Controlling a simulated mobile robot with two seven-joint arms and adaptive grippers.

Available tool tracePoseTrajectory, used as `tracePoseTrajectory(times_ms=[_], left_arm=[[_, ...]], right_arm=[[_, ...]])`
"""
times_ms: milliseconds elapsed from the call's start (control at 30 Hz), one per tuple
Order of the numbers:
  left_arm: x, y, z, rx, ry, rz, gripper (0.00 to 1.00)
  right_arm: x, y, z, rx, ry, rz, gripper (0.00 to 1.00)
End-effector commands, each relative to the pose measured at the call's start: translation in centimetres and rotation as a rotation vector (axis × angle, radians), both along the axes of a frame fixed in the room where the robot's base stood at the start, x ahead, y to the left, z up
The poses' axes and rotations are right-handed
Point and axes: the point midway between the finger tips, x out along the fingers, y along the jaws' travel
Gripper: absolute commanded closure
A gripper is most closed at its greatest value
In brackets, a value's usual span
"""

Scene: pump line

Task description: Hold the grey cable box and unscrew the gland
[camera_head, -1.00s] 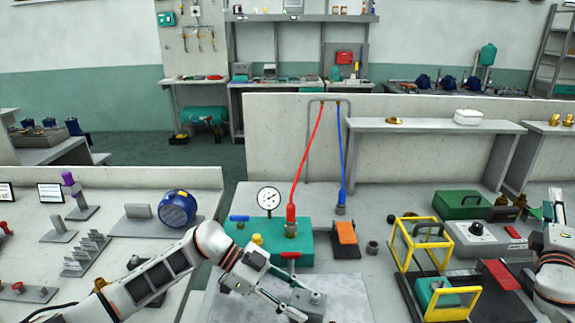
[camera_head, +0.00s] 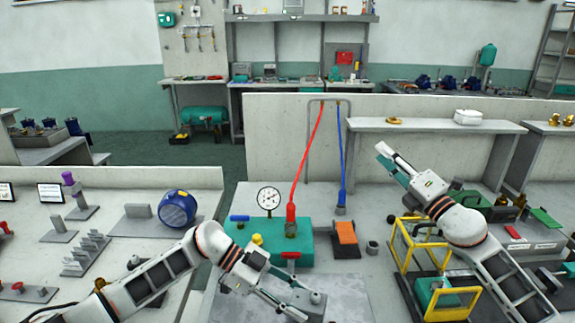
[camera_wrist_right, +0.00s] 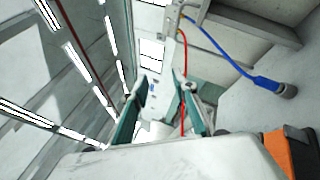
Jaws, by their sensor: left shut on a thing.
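The small grey cable box (camera_head: 313,302) is at the bottom middle of the head view, over a grey metal plate (camera_head: 348,287). My left gripper (camera_head: 296,302) reaches in from the left and is shut on the box. A small dark spot on the box's top may be the gland, but it is too small to tell. My right gripper (camera_head: 384,156) is raised above the right side of the bench, pointing up and left, well away from the box. In the right wrist view its two fingers (camera_wrist_right: 163,90) stand apart with nothing between them.
A teal pump block (camera_head: 303,250) with a gauge (camera_head: 269,198) and red hose (camera_head: 305,160) stands behind the box. A blue hose (camera_head: 342,150) hangs beside it. An orange-topped block (camera_head: 345,232) and yellow frames (camera_head: 404,244) lie to the right.

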Motion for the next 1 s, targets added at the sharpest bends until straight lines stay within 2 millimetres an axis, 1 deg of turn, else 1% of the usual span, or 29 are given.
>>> tracePoseTrajectory(times_ms=[33, 67, 100, 167, 200, 267, 300, 433, 500, 567, 600, 667, 700, 800, 900, 967, 1000], left_arm=[[0.0, 0.1, -0.2, 0.003, 0.000, 0.000, 0.73], [0.0, 0.1, -0.2, 0.003, 0.000, 0.000, 0.73], [0.0, 0.1, -0.2, 0.003, 0.000, 0.000, 0.73], [0.0, 0.1, -0.2, 0.003, 0.000, 0.000, 0.73], [0.0, 0.1, -0.2, 0.003, 0.001, 0.001, 0.73], [0.0, 0.1, -0.2, 0.003, 0.001, 0.001, 0.73], [0.0, 0.1, -0.2, 0.003, 0.001, 0.001, 0.73], [0.0, 0.1, -0.2, 0.003, 0.001, 0.001, 0.73], [0.0, 0.1, -0.2, 0.003, 0.000, 0.000, 0.73], [0.0, 0.1, -0.2, 0.003, 0.001, 0.001, 0.73], [0.0, 0.1, -0.2, 0.003, 0.001, 0.001, 0.73], [0.0, 0.1, -0.2, 0.003, 0.000, 0.000, 0.73], [0.0, 0.1, -0.2, 0.003, 0.000, 0.000, 0.73], [0.0, 0.1, -0.2, 0.003, 0.001, 0.001, 0.73], [0.0, 0.1, -0.2, 0.003, 0.001, 0.001, 0.73], [0.0, 0.1, -0.2, 0.003, 0.001, 0.001, 0.73], [0.0, 0.1, -0.2, 0.003, 0.001, 0.001, 0.73]], right_arm=[[-0.2, 2.2, 0.5, -0.031, -0.006, 0.047, 0.72], [-0.4, 3.5, 0.6, -0.050, -0.007, 0.077, 0.72], [-0.7, 5.3, 0.8, -0.081, -0.010, 0.115, 0.72], [-1.3, 8.0, 0.9, -0.125, -0.014, 0.176, 0.72], [-1.8, 9.8, 1.0, -0.157, -0.016, 0.215, 0.72], [-2.6, 12.3, 1.0, -0.208, -0.020, 0.276, 0.72], [-3.2, 14.0, 0.9, -0.243, -0.023, 0.318, 0.72], [-5.5, 19.3, 0.5, -0.372, -0.033, 0.453, 0.72], [-7.1, 22.0, 0.0, -0.452, -0.038, 0.529, 0.72], [-8.5, 24.2, -0.6, -0.527, -0.041, 0.595, 0.72], [-9.6, 25.5, -1.1, -0.582, -0.043, 0.641, 0.72], [-11.3, 27.4, -2.0, -0.671, -0.045, 0.712, 0.72], [-12.4, 28.5, -2.8, -0.737, -0.045, 0.760, 0.72], [-15.5, 30.5, -5.1, -0.926, -0.037, 0.881, 0.72], [-18.1, 31.0, -7.6, -1.127, -0.013, 0.989, 0.72], [-19.4, 30.7, -9.1, -1.247, 0.010, 1.043, 0.72], [-20.2, 30.2, -10.0, -1.330, 0.028, 1.075, 0.72]])
